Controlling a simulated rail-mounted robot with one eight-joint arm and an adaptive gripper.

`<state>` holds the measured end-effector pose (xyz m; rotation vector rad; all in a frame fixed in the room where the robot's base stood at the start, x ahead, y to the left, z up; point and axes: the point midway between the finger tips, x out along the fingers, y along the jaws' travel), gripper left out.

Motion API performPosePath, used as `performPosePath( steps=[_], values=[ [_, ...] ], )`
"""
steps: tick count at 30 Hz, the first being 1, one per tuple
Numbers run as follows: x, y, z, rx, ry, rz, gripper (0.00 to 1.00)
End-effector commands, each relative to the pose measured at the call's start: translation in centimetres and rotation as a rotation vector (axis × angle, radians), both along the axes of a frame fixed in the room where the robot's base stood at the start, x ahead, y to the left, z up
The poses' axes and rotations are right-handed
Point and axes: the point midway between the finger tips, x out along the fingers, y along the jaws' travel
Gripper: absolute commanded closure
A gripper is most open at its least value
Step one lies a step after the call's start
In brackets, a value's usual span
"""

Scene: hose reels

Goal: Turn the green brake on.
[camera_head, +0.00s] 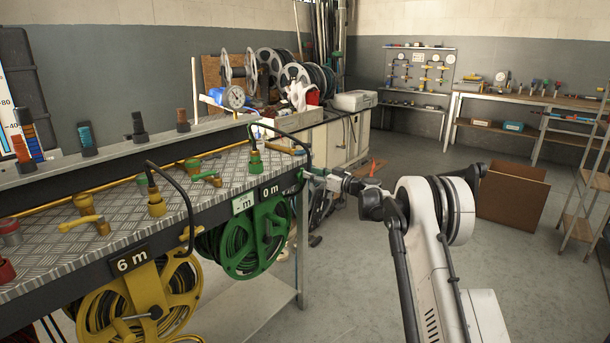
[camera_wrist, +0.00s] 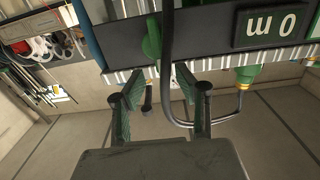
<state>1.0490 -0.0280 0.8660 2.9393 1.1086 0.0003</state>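A green handle (camera_wrist: 152,42), which looks like the green brake, stands on the dark edge beam beside the upside-down 0 m label (camera_wrist: 272,24) in the wrist view. In the head view, a small green part (camera_head: 301,174) shows at the bench corner, mostly behind my gripper (camera_head: 315,177). In the wrist view my gripper (camera_wrist: 153,82) is open, its two fingers apart with the handle just beyond the tips. I cannot tell whether they touch it. The green hose reel (camera_head: 250,238) hangs below the bench corner.
A black hose (camera_wrist: 167,85) loops down close to the right finger in the wrist view. The yellow reel (camera_head: 150,300) and the 6 m label (camera_head: 132,259) are at the left. A brown box (camera_head: 512,194) stands on the floor. The floor right of the bench is mostly clear.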

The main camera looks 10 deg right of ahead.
Motion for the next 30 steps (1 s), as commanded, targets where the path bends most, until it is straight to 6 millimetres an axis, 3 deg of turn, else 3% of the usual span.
performPosePath(
  steps=[7,19,26,30],
  values=[
    [2.2,2.0,-0.1,0.0,0.0,0.001,0.68],
    [2.7,2.5,0.0,0.0,0.0,0.0,0.68],
    [2.7,2.4,0.0,0.0,0.0,0.0,0.97],
    [2.7,2.4,0.0,-0.001,0.001,0.001,1.0]
  ],
)
